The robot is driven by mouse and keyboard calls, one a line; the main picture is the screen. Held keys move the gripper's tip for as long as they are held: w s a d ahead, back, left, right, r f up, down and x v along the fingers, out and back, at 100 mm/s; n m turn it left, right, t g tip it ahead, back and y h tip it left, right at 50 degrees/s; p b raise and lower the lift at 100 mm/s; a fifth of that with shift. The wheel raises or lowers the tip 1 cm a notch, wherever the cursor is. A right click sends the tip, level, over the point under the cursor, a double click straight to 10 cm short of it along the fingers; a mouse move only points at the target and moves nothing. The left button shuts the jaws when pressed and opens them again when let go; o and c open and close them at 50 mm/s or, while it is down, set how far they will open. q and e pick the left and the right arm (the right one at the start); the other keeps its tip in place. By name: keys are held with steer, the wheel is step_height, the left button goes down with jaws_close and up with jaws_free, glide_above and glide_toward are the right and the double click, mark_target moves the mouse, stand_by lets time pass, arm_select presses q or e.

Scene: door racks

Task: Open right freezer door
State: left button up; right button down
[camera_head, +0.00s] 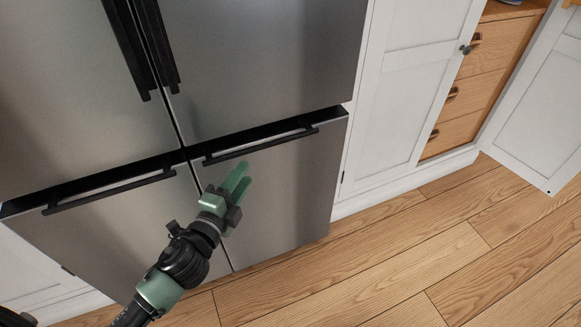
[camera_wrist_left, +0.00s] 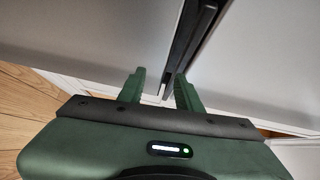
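The right freezer door (camera_head: 290,190) is the lower right steel panel of the fridge and looks shut. Its dark horizontal bar handle (camera_head: 262,141) runs along its top edge. My left gripper (camera_head: 240,172) is in front of this door, just below the left part of the handle. In the left wrist view its two green fingers (camera_wrist_left: 161,80) are apart with nothing held between them. A dark bar, likely the handle (camera_wrist_left: 190,42), lies just beyond the fingertips there. I cannot tell whether they touch. My right gripper is not in view.
The left freezer door (camera_head: 120,220) with its own bar handle (camera_head: 110,190) is beside it. The upper fridge doors (camera_head: 265,60) look shut. White cabinets (camera_head: 405,80) stand at the right, one door (camera_head: 540,110) open beside wooden drawers (camera_head: 470,90). The wooden floor (camera_head: 400,260) is clear.

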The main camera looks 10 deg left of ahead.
mark_target(262, 149)
arm_select(q)
steer(key=shift+m+t, duration=0.3)
steer(key=shift+m, duration=0.1)
steer(key=w+d+r, duration=0.1)
steer(key=w, duration=0.4)
steer(key=w+d+r, duration=0.1)
steer(key=w, duration=0.1)
steer(key=shift+w+d+r, duration=0.15)
steer(key=shift+d+r, duration=0.15)
steer(key=shift+d, duration=0.05)
steer(key=shift+c, duration=0.3)
jaws_close()
stand_by(0.6)
